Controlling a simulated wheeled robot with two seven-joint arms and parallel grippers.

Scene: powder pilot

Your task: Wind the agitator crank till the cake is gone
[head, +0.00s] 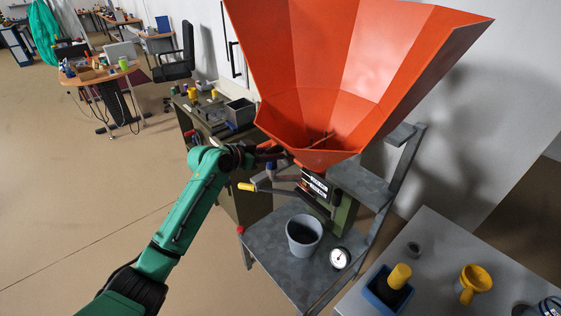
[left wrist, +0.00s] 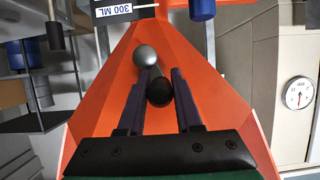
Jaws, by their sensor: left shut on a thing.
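A large orange hopper (head: 330,75) stands on a grey metal stand. A thin agitator rod (head: 322,139) shows low inside it; I cannot make out any cake on the walls in view. My left gripper (head: 271,154) is at the hopper's lower left side. In the left wrist view its fingers (left wrist: 163,78) are closed around the dark crank knob (left wrist: 159,92). A grey rounded end (left wrist: 145,55) shows just beyond the knob. The rest of the crank is mostly hidden by the gripper. My right gripper is not in view.
A yellow-ended lever (head: 247,187) sticks out below my left gripper. A grey bucket (head: 303,236) and a round gauge (head: 340,258) are on the stand's lower shelf. Floor at left is clear.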

